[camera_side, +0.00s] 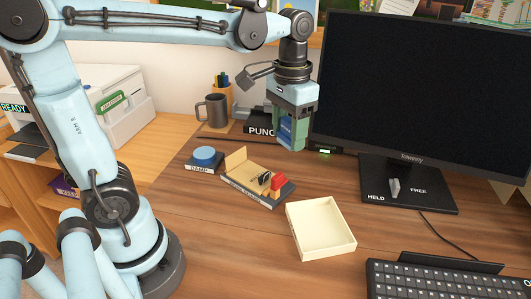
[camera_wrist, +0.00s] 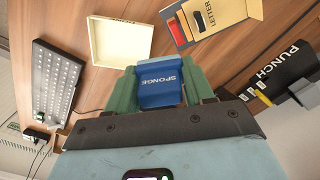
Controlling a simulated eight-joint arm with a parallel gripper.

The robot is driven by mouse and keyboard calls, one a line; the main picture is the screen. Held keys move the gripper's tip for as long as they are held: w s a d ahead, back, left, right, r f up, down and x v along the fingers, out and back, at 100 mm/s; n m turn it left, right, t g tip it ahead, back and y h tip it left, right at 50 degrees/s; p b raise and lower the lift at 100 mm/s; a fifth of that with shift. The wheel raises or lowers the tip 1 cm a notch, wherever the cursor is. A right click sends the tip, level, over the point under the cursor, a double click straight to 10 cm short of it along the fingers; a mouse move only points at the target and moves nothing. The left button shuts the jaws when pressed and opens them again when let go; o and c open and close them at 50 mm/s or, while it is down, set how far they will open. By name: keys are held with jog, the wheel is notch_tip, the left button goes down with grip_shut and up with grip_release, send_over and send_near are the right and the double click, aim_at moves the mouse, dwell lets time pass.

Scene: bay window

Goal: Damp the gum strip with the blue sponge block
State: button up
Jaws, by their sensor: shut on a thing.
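My gripper (camera_side: 292,140) hangs in the air above the back of the desk, in front of the monitor's left edge. Its green fingers are shut on the blue sponge block (camera_wrist: 161,82), which bears the word SPONGE; its blue side also shows between the fingers in the side view (camera_side: 286,131). A tan letter holder with a raised flap (camera_side: 237,160) lies on the desk, below and left of my gripper. It holds a red piece (camera_side: 277,183) and a small dark piece. I cannot make out the gum strip clearly. A round blue pad (camera_side: 204,153) sits on a dark base marked DAMP.
An empty cream tray (camera_side: 320,228) lies in front of the letter holder. The monitor (camera_side: 420,85) stands right of my gripper, its base marked HELD and FREE. A black PUNCH (camera_side: 262,128) and a grey mug (camera_side: 212,110) stand behind. A keyboard (camera_side: 440,280) is front right.

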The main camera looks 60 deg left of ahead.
aim_at(255, 165)
jog(key=shift+a, duration=0.15)
